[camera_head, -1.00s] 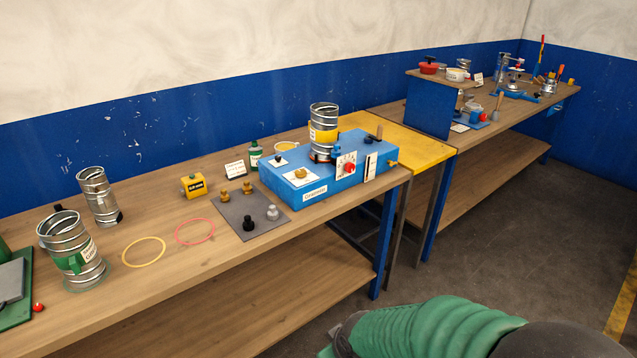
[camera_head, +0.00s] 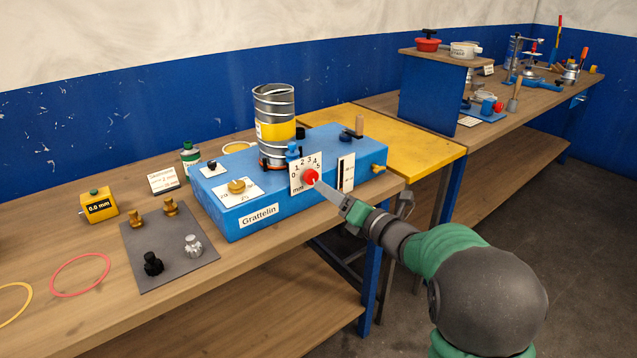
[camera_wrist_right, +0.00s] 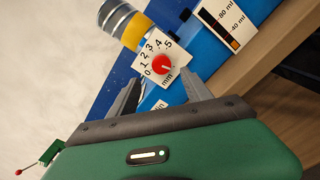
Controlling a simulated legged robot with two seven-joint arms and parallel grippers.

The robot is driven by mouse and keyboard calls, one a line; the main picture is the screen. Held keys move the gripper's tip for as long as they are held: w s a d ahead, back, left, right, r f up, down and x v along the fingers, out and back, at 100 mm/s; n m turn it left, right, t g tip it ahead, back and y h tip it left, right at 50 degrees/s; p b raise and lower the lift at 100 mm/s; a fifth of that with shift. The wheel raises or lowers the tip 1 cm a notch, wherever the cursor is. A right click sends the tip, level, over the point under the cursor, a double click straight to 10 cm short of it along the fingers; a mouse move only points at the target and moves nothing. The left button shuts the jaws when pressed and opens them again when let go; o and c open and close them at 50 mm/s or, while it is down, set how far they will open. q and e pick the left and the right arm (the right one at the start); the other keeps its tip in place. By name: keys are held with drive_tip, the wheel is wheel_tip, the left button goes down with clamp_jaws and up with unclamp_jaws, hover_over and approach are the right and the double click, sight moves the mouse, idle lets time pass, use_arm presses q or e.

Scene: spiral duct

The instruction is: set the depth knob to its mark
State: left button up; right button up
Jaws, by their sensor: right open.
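The red depth knob (camera_head: 311,177) sits on a white dial plate (camera_head: 298,186) marked 0 to 5 and mm, on the front of the blue Grattelin machine (camera_head: 235,220). In the right wrist view the knob (camera_wrist_right: 165,64) lies just beyond and between the fingertips. Its pointer is too small to read surely. My right gripper (camera_head: 322,185) is at the knob from the front right; in the wrist view its two fingers (camera_wrist_right: 160,92) are spread apart, with nothing clearly between them. The left gripper is out of view.
A spiral duct piece (camera_head: 274,120) stands on the machine, behind the dial. A brass knob (camera_head: 236,187) and a scale plate (camera_head: 346,173) flank the dial. A grey mat (camera_head: 165,248) with several small fittings lies left. A yellow 0.0 mm gauge (camera_head: 99,206) stands beyond it.

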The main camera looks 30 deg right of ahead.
sight(313, 179)
drive_tip(key=w, duration=0.2)
drive_tip(key=w+a, duration=0.1)
drive_tip(key=w, duration=0.3)
drive_tip(key=shift+a+r, duration=0.15)
drive_tip(key=shift+a, duration=0.25)
drive_tip(key=shift+s+d+r, duration=0.1)
drive_tip(key=shift+d+r, duration=0.1)
drive_tip(key=shift+d, duration=0.25)
drive_tip(key=shift+d+r, duration=0.15)
drive_tip(key=shift+d, duration=0.3)
drive_tip(key=w+f, duration=0.2)
drive_tip(key=shift+w+d, duration=0.35)
drive_tip(key=shift+w, duration=0.05)
drive_tip(key=shift+s+a+r, duration=0.45)
drive_tip(key=shift+a+r, duration=0.05)
drive_tip(key=shift+a, duration=0.1)
drive_tip(key=c, duration=0.4)
drive_tip(key=shift+a, duration=0.15)
drive_tip(key=shift+c, duration=2.3)
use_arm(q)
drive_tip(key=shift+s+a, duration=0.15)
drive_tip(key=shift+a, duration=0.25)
use_arm(e)
drive_tip(key=shift+d+f, duration=0.1)
drive_tip(key=shift+d, duration=0.2)
clamp_jaws()
